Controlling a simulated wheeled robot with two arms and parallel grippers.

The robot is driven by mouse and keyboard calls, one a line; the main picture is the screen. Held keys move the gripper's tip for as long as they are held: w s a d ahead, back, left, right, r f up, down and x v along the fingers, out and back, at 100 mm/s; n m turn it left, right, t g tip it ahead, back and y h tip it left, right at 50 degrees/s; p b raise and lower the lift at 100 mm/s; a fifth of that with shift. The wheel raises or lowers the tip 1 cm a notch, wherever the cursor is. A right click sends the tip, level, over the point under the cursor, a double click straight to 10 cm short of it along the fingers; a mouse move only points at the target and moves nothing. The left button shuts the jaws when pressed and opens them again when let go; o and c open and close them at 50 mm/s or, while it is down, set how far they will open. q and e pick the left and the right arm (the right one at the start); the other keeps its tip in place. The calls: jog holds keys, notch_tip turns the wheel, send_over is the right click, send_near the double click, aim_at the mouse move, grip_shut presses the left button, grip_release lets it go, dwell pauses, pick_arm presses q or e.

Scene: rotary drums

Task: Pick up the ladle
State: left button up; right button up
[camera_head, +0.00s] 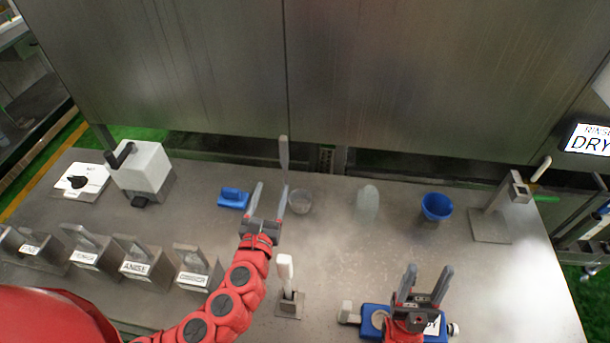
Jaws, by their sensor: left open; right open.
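What looks like the ladle is a grey upright handle (284,153) near the back middle of the table, beside a small clear round bowl (300,202). I cannot tell whether handle and bowl are one piece, as my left gripper hides the handle's lower part. My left gripper (271,190) is open, its fingers pointing to the back, with the right finger overlapping the handle's lower end in the picture. Nothing shows between its fingers. My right gripper (428,270) is open and empty at the front right, over a blue device with a white label (433,325).
A blue block (233,198) lies left of my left gripper. A clear bottle (368,203) and a blue cup (436,207) stand to the right. A white-handled stand (290,304) is in front. Labelled metal holders (137,267) line the left front. Metal panels (400,80) close off the back.

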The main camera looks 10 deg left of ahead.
aim_at(282, 154)
pick_arm(q)
jog(key=w+b, duration=0.1)
jog(key=w, duration=1)
jog(key=shift+w+r, duration=0.1)
jog(key=shift+w, duration=0.25)
jog(key=shift+w+r, duration=0.15)
jog(key=shift+w, duration=0.6)
jog(key=w, duration=0.4)
jog(key=shift+d, duration=0.25)
grip_shut()
